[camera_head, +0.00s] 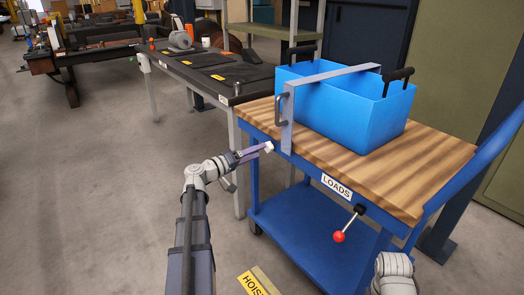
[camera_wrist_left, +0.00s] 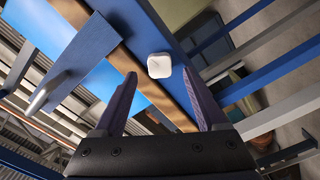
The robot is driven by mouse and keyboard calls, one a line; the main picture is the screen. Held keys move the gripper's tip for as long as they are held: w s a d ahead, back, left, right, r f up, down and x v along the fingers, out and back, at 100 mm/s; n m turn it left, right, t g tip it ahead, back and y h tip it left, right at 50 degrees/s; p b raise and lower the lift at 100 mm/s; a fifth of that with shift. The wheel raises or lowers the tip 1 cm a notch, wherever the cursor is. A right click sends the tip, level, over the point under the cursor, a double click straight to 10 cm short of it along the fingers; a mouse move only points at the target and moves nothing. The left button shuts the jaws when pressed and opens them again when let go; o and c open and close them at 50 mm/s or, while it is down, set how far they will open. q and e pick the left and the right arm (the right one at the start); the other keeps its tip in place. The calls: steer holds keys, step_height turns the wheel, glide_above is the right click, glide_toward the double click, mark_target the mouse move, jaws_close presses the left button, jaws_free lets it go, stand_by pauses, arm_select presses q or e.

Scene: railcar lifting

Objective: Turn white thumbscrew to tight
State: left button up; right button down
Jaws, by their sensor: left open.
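The white thumbscrew (camera_head: 268,147) is at the front edge of the blue cart, near the lower end of the grey clamp bar (camera_head: 288,120). In the left wrist view the thumbscrew (camera_wrist_left: 159,65) is a small rounded white block. It appears between the tips of my open left gripper (camera_wrist_left: 158,82), slightly beyond them, with a gap on each side. In the head view the left gripper (camera_head: 258,151) reaches in from the left, its purple fingers close to the thumbscrew. I cannot tell whether they touch. Only part of my right arm shows at lower right; its gripper is out of view.
A blue bin (camera_head: 350,110) with black handles stands on the cart's wooden top (camera_head: 420,165) under the clamp bar. A red-knobbed lever (camera_head: 339,236) sticks out from the cart front. A dark workbench (camera_head: 205,70) stands behind left. The floor at left (camera_head: 110,200) is clear.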

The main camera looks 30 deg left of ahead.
arm_select(q)
steer(key=shift+v, duration=2.15)
